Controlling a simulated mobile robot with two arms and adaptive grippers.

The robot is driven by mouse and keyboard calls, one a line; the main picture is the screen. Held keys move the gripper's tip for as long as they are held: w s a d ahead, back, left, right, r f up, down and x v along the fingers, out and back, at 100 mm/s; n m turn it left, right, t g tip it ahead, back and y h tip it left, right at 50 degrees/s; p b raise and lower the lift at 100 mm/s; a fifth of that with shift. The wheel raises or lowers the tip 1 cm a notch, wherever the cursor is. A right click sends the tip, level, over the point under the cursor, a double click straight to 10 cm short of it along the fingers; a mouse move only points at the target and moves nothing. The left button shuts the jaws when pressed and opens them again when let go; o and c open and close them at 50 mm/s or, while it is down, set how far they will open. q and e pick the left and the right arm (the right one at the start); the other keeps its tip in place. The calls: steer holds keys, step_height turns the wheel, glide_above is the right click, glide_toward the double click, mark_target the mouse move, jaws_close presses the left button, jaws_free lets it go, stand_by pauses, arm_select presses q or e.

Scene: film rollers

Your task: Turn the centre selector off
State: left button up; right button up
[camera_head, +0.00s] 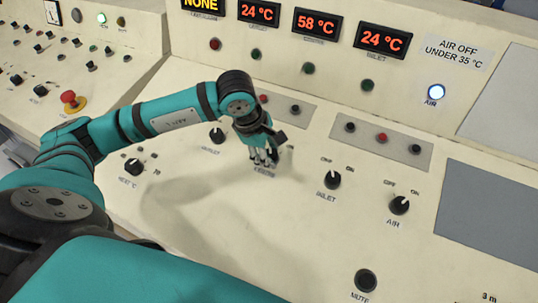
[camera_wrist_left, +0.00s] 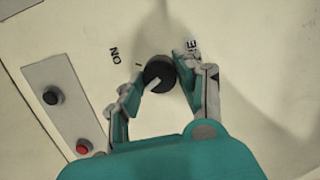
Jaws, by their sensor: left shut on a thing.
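The centre selector, a round black knob, sits between my left fingers in the left wrist view (camera_wrist_left: 158,70). A white pointer line shows on its face, slanting to the lower left of that picture. An "ON" label lies up and left of it, and another label is partly hidden by a finger. My left gripper (camera_head: 265,158) is shut on the knob from above; it also shows in the left wrist view (camera_wrist_left: 160,76). In the head view the gripper hides most of this knob. My right gripper is not in view.
The inlet selector (camera_head: 332,180) and air selector (camera_head: 399,205) stand to the right, and other knobs (camera_head: 217,136) to the left. Button plates (camera_head: 381,140) lie behind. A lit air lamp (camera_head: 436,92) and red displays (camera_head: 315,24) are on the upright panel.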

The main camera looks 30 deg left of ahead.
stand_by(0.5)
arm_select(q)
steer(key=o, duration=1.1)
steer(key=shift+o, duration=0.2)
steer(key=shift+r, duration=0.25)
steer(key=v, duration=1.1)
steer(key=shift+r, duration=0.3)
steer(key=shift+s, duration=0.1)
